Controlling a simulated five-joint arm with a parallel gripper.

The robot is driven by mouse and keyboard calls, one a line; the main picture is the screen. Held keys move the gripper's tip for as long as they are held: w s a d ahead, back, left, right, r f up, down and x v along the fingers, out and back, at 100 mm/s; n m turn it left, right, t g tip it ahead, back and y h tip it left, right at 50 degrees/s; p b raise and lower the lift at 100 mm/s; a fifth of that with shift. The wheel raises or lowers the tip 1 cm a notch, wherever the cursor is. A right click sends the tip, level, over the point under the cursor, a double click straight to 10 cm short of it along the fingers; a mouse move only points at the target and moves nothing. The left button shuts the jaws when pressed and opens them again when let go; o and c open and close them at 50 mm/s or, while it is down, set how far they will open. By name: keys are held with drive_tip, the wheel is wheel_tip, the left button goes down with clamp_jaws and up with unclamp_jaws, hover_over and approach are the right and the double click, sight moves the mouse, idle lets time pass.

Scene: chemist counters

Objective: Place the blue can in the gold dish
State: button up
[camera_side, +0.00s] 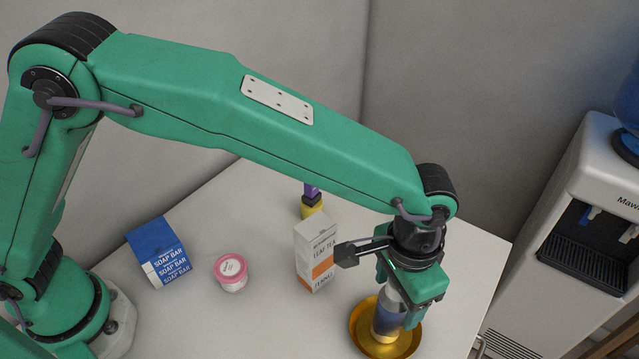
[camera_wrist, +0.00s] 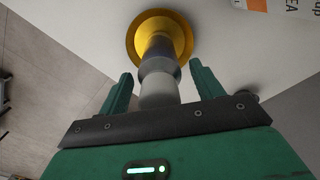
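The blue can (camera_side: 388,319), with a dark blue lower part and a pale upper part, has its lower end within the gold dish (camera_side: 358,326) on the white table. In the wrist view the can (camera_wrist: 158,88) lies between my fingers, with the gold dish (camera_wrist: 136,36) beyond its far end. My gripper (camera_wrist: 163,84) is open, with a gap on each side of the can. In the side view my gripper (camera_side: 402,302) is over the can's upper part and hides some of it. Contact between can and dish floor is hard to see.
A white and orange tea box (camera_side: 315,255) stands left of the dish. Further left are a pink-lidded jar (camera_side: 231,272) and a blue and white soap box (camera_side: 160,253). A purple and yellow item (camera_side: 311,204) stands behind. A water dispenser (camera_side: 590,210) is right.

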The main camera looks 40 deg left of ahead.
drive_tip(key=shift+r, duration=0.1)
wheel_tip(320, 180, up, 12)
drive_tip(key=shift+r, duration=0.1)
idle(0.8)
idle(0.4)
drive_tip(key=shift+w+a+r, duration=0.15)
drive_tip(key=shift+a, duration=0.25)
drive_tip(key=w+a+r+n+t+h, duration=0.1)
drive_tip(key=a+r, duration=0.2)
drive_tip(key=a, duration=0.8)
drive_tip(key=w+a+r+n+t, duration=0.1)
drive_tip(key=a+r+n, duration=0.15)
drive_tip(key=a, duration=0.75)
drive_tip(key=s+a+f+n+t, duration=0.1)
drive_tip(key=s+a, duration=0.5)
drive_tip(key=a, duration=0.3)
drive_tip(key=s+a+f+n+t+y, duration=0.1)
drive_tip(key=s+a+f+n+t, duration=0.1)
drive_tip(key=s+a, duration=0.4)
drive_tip(key=a, duration=0.4)
drive_tip(key=shift+a+f+t, duration=0.15)
drive_tip(key=shift+f+t, duration=0.15)
